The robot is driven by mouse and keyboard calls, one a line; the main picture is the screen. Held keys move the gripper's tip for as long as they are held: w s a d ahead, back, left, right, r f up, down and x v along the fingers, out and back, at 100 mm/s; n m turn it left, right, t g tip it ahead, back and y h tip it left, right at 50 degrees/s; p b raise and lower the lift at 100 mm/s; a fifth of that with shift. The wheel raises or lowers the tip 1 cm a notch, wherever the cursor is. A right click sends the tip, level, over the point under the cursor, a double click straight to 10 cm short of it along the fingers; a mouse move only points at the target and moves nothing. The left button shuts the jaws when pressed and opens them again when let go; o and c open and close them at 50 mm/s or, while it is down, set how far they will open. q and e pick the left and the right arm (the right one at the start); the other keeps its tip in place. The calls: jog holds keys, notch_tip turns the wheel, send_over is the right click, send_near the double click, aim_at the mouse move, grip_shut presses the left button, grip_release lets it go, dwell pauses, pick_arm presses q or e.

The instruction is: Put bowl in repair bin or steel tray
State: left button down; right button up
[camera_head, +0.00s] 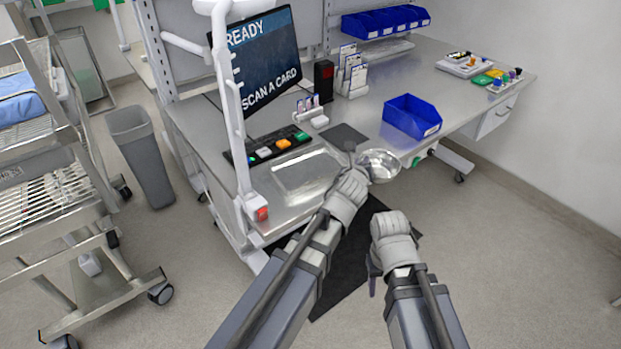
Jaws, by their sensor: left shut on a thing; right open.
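A shiny metal bowl (383,161) is at the front edge of the workbench. My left gripper (361,165) is shut on the bowl's left side; its fingertips are partly hidden. I cannot tell whether the bowl touches the bench. A shallow steel tray (305,174) lies on the bench to the left of the bowl. An open blue bin (411,117) stands behind and right of the bowl; its label is too small to read, so I cannot tell if it is the repair bin. My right gripper (383,258) is open, lower and in front of the bench, apart from the bowl.
A button panel (273,148) and a screen reading "READY SCAN A CARD" (262,58) are behind the tray. A dark pad (343,138) lies between tray and blue bin. A white post (236,120) rises at the bench's left. A wire cart (50,190) stands far left.

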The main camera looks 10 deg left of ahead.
pick_arm(q)
jog(key=w+a+n+g+y+p, duration=0.1)
jog(key=w+a+n+y, duration=0.25)
jog(key=a, duration=0.75)
jog(key=n+g+y, duration=0.1)
jog(key=n+y, duration=0.3)
send_over(294, 175)
jog(key=shift+m, duration=0.25)
notch_tip(294, 175, down, 6)
jog(key=b, duration=0.5)
jog(key=shift+w+b, duration=0.15)
jog(key=shift+b, duration=0.2)
jog(key=shift+d+f, duration=0.1)
notch_tip(294, 175, down, 4)
jog(key=b, duration=0.3)
jog(key=shift+r+g+h+b, duration=0.2)
jog(key=shift+g+h+b, duration=0.05)
jog(key=shift+g+b, duration=0.1)
jog(key=shift+f, duration=0.15)
jog(key=c, duration=0.8)
grip_release()
jog(key=shift+c, duration=0.2)
